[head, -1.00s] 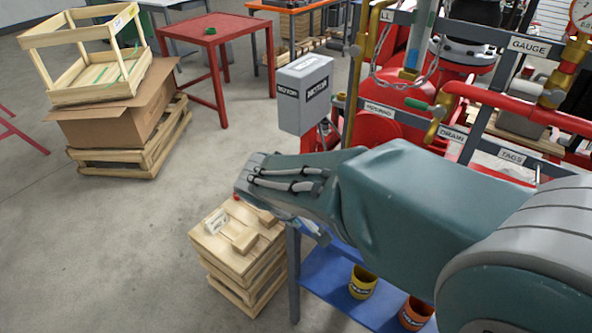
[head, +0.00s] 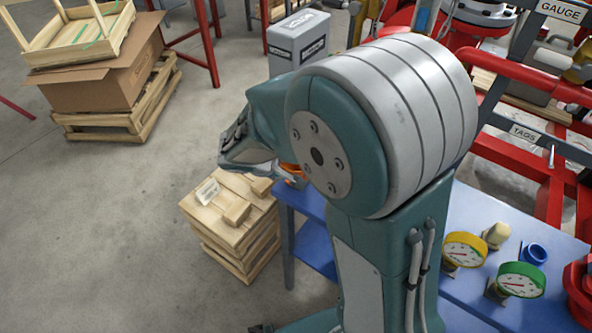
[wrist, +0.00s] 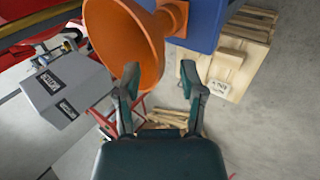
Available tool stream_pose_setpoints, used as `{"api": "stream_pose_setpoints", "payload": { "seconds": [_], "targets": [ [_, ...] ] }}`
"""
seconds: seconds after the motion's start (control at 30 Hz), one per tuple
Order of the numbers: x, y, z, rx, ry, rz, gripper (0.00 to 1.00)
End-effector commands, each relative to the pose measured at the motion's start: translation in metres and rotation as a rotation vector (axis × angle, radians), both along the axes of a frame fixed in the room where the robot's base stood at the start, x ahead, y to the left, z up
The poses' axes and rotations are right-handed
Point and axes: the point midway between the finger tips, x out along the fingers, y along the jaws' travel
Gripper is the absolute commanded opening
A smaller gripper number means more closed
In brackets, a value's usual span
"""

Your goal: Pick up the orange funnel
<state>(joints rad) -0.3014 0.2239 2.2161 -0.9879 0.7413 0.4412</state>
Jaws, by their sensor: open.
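The orange funnel (wrist: 125,40) fills the upper left of the wrist view, its wide cone toward the left and its narrower end (wrist: 175,18) near the blue table (wrist: 207,22). In the head view only a small orange part (head: 292,169) shows; my arm hides the rest. My gripper (wrist: 159,72) is open, with nothing between its fingers. The left finger in the picture overlaps the funnel's lower rim; I cannot tell whether they touch. The right finger is clear of the funnel.
A grey box (head: 298,40) stands behind my arm. Wooden crates (head: 235,225) stand left of the blue table. Yellow (head: 465,249) and green (head: 520,281) gauges and a blue ring-shaped part (head: 534,254) lie on the table's right.

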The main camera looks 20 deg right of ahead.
Motion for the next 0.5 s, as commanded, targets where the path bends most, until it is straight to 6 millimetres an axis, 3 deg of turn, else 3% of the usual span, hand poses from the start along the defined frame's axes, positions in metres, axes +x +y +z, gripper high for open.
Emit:
{"api": "stream_pose_setpoints", "payload": {
  "seconds": [0.27,0.5],
  "targets": [
    [0.014,-0.017,-0.035,-0.002,0.003,-0.003,0.52],
    [0.017,-0.020,-0.040,0.000,0.000,0.000,0.52]
  ]
}}
